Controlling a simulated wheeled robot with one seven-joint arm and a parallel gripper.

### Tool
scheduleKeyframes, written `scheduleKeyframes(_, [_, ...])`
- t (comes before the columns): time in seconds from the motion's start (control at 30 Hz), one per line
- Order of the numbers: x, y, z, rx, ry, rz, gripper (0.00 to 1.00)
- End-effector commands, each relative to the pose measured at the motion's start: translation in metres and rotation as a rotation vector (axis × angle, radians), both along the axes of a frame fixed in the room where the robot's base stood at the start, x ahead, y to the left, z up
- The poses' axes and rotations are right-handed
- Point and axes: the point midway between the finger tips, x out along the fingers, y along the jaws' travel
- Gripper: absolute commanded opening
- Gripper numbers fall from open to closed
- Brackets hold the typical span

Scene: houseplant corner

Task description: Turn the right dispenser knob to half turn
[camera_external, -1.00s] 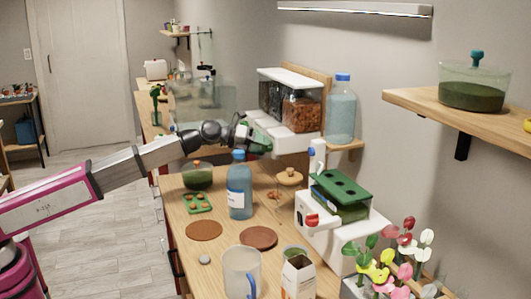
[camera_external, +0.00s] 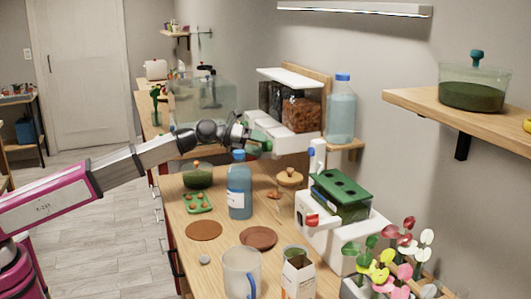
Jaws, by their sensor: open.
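The dispenser (camera_external: 291,141) is a white wall unit with a white top and two clear bins at the back of the counter. The left bin (camera_external: 271,98) holds dark contents and the right bin (camera_external: 301,113) holds brown pieces. My gripper (camera_external: 264,146) is open at the front of the white lower part, toward its left side. Its green-tipped fingers are small in view. I cannot make out either knob; the gripper covers part of the front. I cannot tell whether the fingers touch anything.
A clear bottle (camera_external: 341,110) stands right of the dispenser. A white machine with a green top (camera_external: 340,192) stands at front right.

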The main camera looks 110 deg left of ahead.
Motion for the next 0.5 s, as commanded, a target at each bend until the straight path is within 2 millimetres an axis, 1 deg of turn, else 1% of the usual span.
scheduleKeyframes(0.03, [-0.008,-0.005,0.001,0.0,0.0,0.001,0.65])
scheduleKeyframes(0.17, [-0.027,-0.016,0.007,0.0,0.0,0.0,0.65])
scheduleKeyframes(0.3, [-0.051,-0.027,0.015,0.0,0.0,0.0,0.65])
scheduleKeyframes(0.4, [-0.066,-0.034,0.02,0.0,0.0,0.0,0.65])
scheduleKeyframes(0.5, [-0.075,-0.039,0.024,0.0,0.0,-0.001,0.65])
